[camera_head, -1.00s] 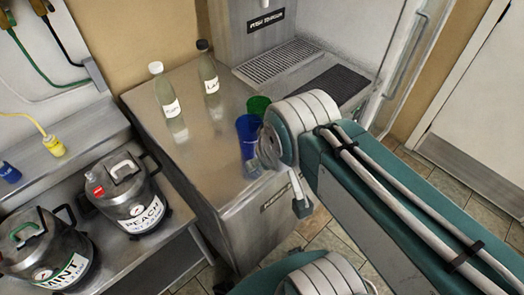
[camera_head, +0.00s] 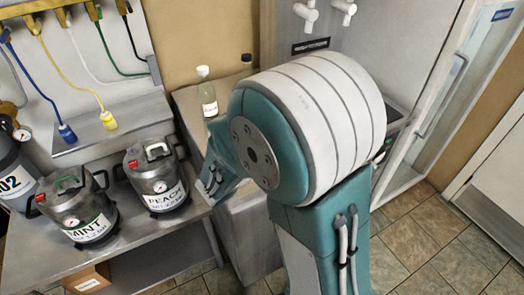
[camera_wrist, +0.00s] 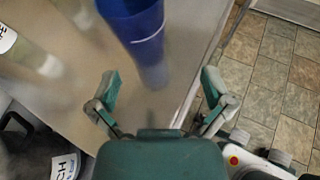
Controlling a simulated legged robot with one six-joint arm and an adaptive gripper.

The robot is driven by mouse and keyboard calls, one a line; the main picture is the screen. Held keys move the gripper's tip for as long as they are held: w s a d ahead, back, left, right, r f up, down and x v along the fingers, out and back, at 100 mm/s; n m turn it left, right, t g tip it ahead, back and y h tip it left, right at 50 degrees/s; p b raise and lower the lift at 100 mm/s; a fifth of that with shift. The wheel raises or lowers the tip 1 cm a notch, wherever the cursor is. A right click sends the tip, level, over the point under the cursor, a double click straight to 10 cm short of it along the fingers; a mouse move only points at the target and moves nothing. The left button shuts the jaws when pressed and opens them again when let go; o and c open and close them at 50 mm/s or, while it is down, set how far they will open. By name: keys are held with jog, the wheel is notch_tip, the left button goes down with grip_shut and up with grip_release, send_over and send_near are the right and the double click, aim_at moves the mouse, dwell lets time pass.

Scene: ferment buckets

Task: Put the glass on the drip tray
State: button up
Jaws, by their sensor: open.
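A blue glass (camera_wrist: 143,30) with a pale band stands on the metal counter in the wrist view, cut off by the top edge. My gripper (camera_wrist: 160,84) is open and empty. Its two fingers are spread, with the glass ahead of them and apart from them. In the head view my arm hides the glass and the gripper. The drip tray under the dispenser taps (camera_head: 306,14) is also hidden there, except perhaps a dark strip right of my arm.
A clear labelled bottle (camera_head: 207,92) stands at the counter's back left; another is mostly hidden. The PEACH keg (camera_head: 157,180) and MINT keg (camera_head: 88,213) stand on a lower bench at left. Tiled floor (camera_head: 425,235) lies to the right, beside an open glass-fronted door (camera_head: 440,90).

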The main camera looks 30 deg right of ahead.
jog(key=shift+w+a+f+n+t, duration=0.55)
jog(key=shift+a+f+n, duration=0.2)
jog(key=shift+n, duration=0.45)
jog(key=x, duration=0.4)
jog(key=shift+w+d+f, duration=0.2)
jog(key=shift+w, duration=0.1)
jog(key=shift+x, duration=3)
jog(key=c, duration=1)
jog(key=shift+o, duration=0.2)
jog(key=shift+a, duration=0.1)
